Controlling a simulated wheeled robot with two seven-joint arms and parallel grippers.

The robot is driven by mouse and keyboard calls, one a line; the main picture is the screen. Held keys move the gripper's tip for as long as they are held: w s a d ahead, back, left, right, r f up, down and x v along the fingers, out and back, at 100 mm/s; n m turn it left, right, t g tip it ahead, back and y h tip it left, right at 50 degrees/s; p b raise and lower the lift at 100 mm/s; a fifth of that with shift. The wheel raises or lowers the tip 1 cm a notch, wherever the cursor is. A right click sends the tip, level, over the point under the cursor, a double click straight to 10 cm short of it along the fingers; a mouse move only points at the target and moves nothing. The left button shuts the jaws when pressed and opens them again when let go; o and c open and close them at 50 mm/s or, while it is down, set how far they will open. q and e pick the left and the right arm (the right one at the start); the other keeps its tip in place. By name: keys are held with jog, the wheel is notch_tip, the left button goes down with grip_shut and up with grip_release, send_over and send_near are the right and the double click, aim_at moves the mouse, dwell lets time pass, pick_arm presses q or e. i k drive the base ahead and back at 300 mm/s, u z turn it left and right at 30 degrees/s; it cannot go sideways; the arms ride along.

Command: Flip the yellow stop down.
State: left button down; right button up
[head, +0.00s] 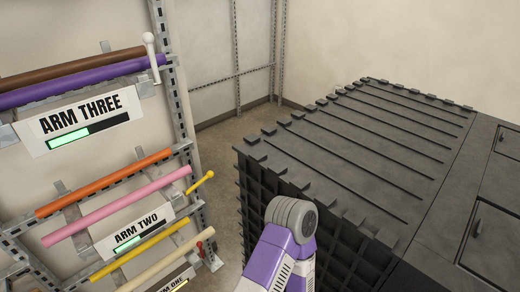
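The yellow stop (200,182) is a small lever with a rounded tip at the right end of the rack arm labelled ARM TWO. It slants up and to the right, between upright and level. The ARM TWO label (134,228) hangs below the orange pipe (105,183) and the pink pipe (118,206). A white and purple link of one of my arms shows at the bottom middle, right of the rack. Neither of my grippers is in view, and nothing touches the yellow stop.
A white stop (151,56) stands upright at the end of ARM THREE above. A red stop (201,246) is on the lower arm. A yellow pipe (142,250) lies below ARM TWO. A large black ribbed cart (350,150) fills the right. A narrow floor gap (222,160) separates it from the rack.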

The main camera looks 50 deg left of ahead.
aim_at(210, 174)
jog(key=k, duration=1.15)
jog(key=u, duration=0.9)
jog(key=i, duration=1.2)
jog(key=z, duration=0.05)
